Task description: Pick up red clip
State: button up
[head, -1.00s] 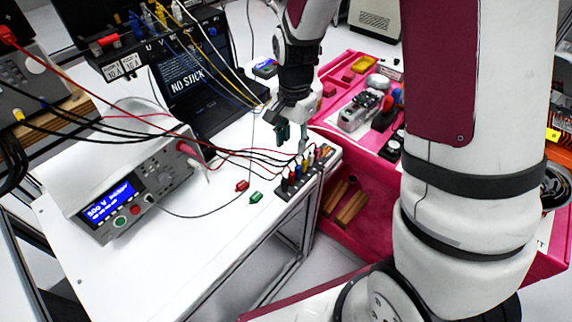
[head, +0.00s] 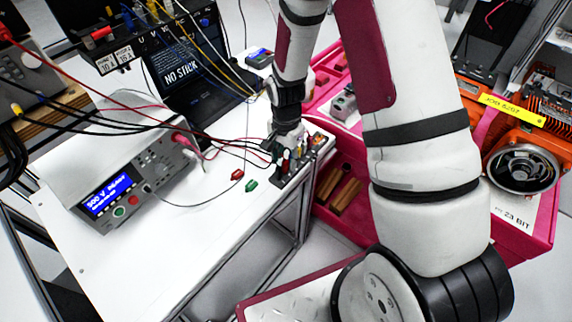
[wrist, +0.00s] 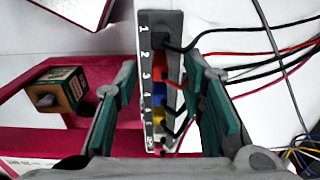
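A small red clip (head: 237,174) lies on the white bench, beside a green clip (head: 251,186). The numbered terminal strip (head: 312,151) stands at the bench's right edge and holds several coloured plugs. My gripper (head: 284,152) is over this strip, to the right of the loose red clip. In the wrist view my gripper (wrist: 160,63) is open, its teal-padded fingers either side of the strip (wrist: 150,25). A red plug (wrist: 162,75) sits between the fingers, with black, blue and yellow ones in line. The loose red clip does not show there.
Black and red leads (wrist: 240,55) run from the strip to the right in the wrist view. A power supply (head: 135,185) and a laptop (head: 185,70) stand on the bench. Pink bins (head: 370,220) flank its right edge. The bench front is clear.

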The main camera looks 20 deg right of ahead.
jog(key=shift+f, duration=1.1)
jog(key=shift+c, duration=0.6)
grip_shut()
jog(key=shift+r, duration=0.1)
